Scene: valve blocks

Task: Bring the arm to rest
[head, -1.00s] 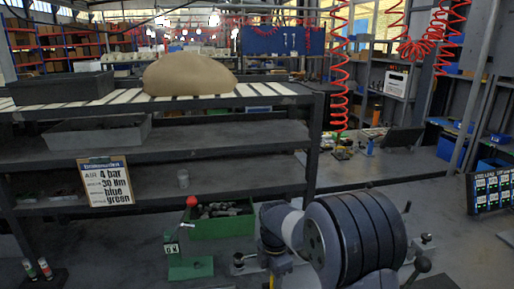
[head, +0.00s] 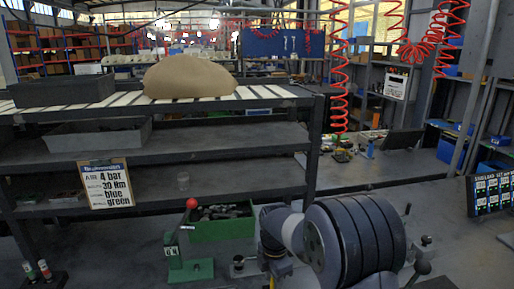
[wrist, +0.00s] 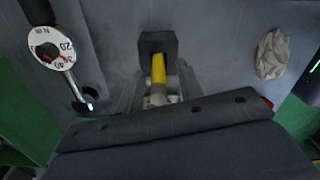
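My arm (head: 345,240) shows at the bottom right of the head view, with dark ribbed rings on a thick joint. It bends down at a grey wrist above the dark bench. My gripper (wrist: 158,95) points down in the wrist view, its dark body crossing the bottom of the picture. Below it, a yellow rod (wrist: 158,68) with a black block (wrist: 157,45) at its far end shows between slanted grey shapes. I cannot tell whether those shapes are fingers, or whether they touch the rod. In the head view the fingertips are too hidden to judge.
A round dial gauge (wrist: 52,48) and a crumpled beige cloth (wrist: 272,54) lie near my gripper. A green bin (head: 222,226) and a red-knobbed lever on a green base (head: 190,270) stand left of my arm. A shelf rack (head: 240,143) stands behind, bearing a sign (head: 106,184).

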